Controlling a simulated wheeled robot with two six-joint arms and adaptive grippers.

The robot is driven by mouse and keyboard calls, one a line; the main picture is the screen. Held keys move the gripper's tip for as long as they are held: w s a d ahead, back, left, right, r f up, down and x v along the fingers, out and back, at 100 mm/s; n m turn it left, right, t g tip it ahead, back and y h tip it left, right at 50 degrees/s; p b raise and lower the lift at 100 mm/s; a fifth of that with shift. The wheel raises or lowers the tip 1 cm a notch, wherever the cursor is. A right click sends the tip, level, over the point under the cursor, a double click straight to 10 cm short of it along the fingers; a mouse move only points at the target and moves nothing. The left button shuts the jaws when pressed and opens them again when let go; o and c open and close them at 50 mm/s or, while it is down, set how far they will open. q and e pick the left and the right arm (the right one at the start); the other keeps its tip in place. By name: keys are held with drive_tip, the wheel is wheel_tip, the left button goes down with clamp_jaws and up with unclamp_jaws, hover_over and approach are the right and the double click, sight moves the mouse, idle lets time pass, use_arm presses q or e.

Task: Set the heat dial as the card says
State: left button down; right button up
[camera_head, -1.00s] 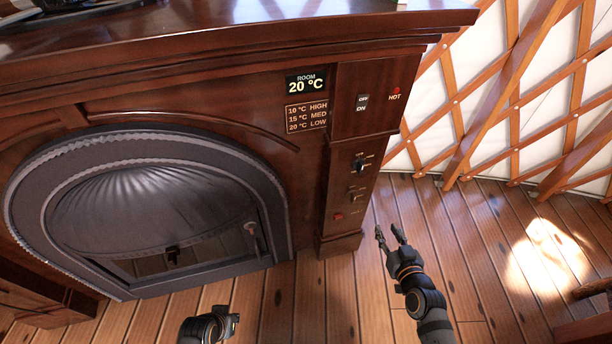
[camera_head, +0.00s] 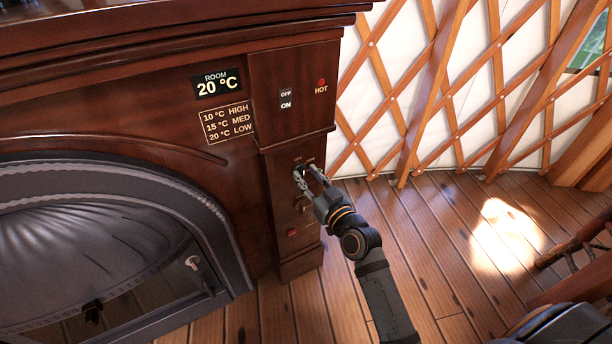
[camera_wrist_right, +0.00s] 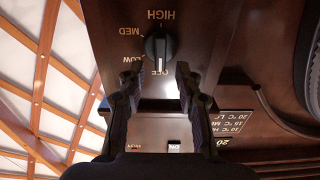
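The room display (camera_head: 217,84) reads 20 °C. The card (camera_head: 229,122) below it lists 10 °C HIGH, 15 °C MED and 20 °C LOW. The black heat dial (camera_wrist_right: 160,45) shows upside down in the right wrist view, with HIGH, MED, LOW and OFF around it. Its white mark points at OFF. My right gripper (camera_head: 308,172) is at the upper dial on the fireplace's side panel and partly hides it. In the right wrist view the gripper (camera_wrist_right: 156,75) is open, its fingertips just short of the dial on either side. I cannot see contact. My left gripper is out of view.
A second dark knob (camera_head: 304,207) and a red button (camera_head: 291,232) sit below on the panel. An OFF/ON switch (camera_head: 286,99) and a red HOT light (camera_head: 322,82) are above. The arched stove (camera_head: 100,225) is at left.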

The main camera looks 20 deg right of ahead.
drive_tip(key=shift+w+a, duration=0.1)
drive_tip(key=shift+w, duration=0.5)
drive_tip(key=shift+c, duration=0.2)
clamp_jaws()
